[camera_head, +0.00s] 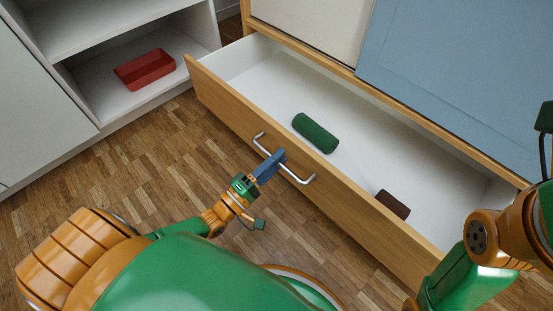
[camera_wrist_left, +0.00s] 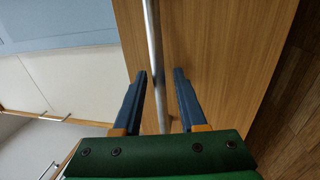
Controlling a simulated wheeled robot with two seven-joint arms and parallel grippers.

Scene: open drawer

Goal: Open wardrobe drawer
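The wooden drawer (camera_head: 300,178) stands pulled far out of the wardrobe, its white inside exposed. A silver bar handle (camera_head: 298,178) is on its front; it also shows in the left wrist view (camera_wrist_left: 153,45). My left gripper (camera_head: 279,156) is at the middle of this handle. In the left wrist view its blue fingers (camera_wrist_left: 160,72) stand on either side of the bar, with a visible gap to the right finger, so it is open around the handle. My right arm shows at the right edge of the head view, but its fingers are not seen.
A dark green cylinder (camera_head: 315,133) and a brown block (camera_head: 392,204) lie in the drawer. A red tray (camera_head: 145,69) sits in the white shelf unit at left. A blue panel (camera_head: 460,75) is above the drawer. Parquet floor (camera_head: 130,160) is clear before the drawer.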

